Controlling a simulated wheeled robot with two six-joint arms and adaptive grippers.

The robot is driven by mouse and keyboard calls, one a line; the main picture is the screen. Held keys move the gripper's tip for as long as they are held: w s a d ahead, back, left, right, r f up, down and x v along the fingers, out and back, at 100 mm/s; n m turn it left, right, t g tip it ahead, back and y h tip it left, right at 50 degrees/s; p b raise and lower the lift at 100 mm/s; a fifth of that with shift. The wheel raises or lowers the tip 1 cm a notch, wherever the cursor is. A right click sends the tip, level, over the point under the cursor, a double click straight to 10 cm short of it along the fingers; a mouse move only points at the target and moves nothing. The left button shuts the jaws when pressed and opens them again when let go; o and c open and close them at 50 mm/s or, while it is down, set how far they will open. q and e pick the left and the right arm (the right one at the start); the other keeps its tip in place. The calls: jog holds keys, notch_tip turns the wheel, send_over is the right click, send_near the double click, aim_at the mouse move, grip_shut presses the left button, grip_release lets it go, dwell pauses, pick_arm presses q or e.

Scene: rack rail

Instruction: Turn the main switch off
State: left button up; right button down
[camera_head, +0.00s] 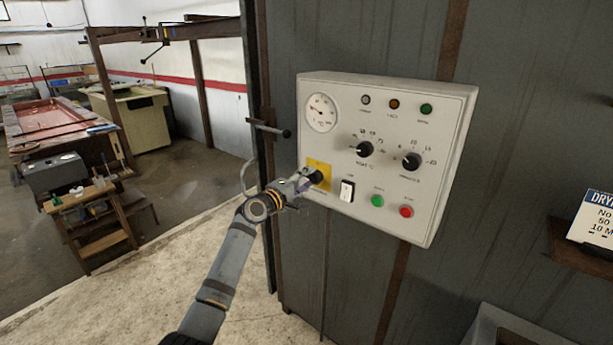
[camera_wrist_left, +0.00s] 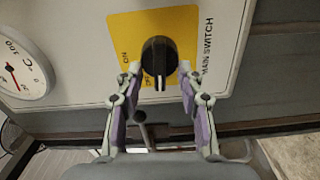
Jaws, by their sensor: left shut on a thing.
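The main switch is a round black knob on a yellow plate (camera_head: 319,168), low on the left of a pale control box (camera_head: 385,150). In the left wrist view the knob (camera_wrist_left: 159,55) sits on the yellow plate (camera_wrist_left: 185,22), marked ON and MAIN SWITCH; another label beside the knob is partly hidden. The knob's white line points to the bottom of that picture. My left gripper (camera_head: 306,182) is at the knob, its fingertips (camera_wrist_left: 160,74) on both sides, shut on it. My right gripper is not in view.
Close to the switch are a white rocker switch (camera_head: 347,191), a green button (camera_head: 377,200) and a red button (camera_head: 406,211). Two black dials and a gauge (camera_head: 321,112) sit higher. A door handle bar (camera_head: 268,128) juts out left of the box. A sign (camera_head: 594,220) stands at right.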

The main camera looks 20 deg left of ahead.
pick_arm(q)
jog(key=shift+f+n, duration=0.1)
jog(key=shift+n, duration=0.5)
jog(key=o, duration=1.2)
jog(key=shift+c, duration=0.2)
jog(key=v, duration=1.2)
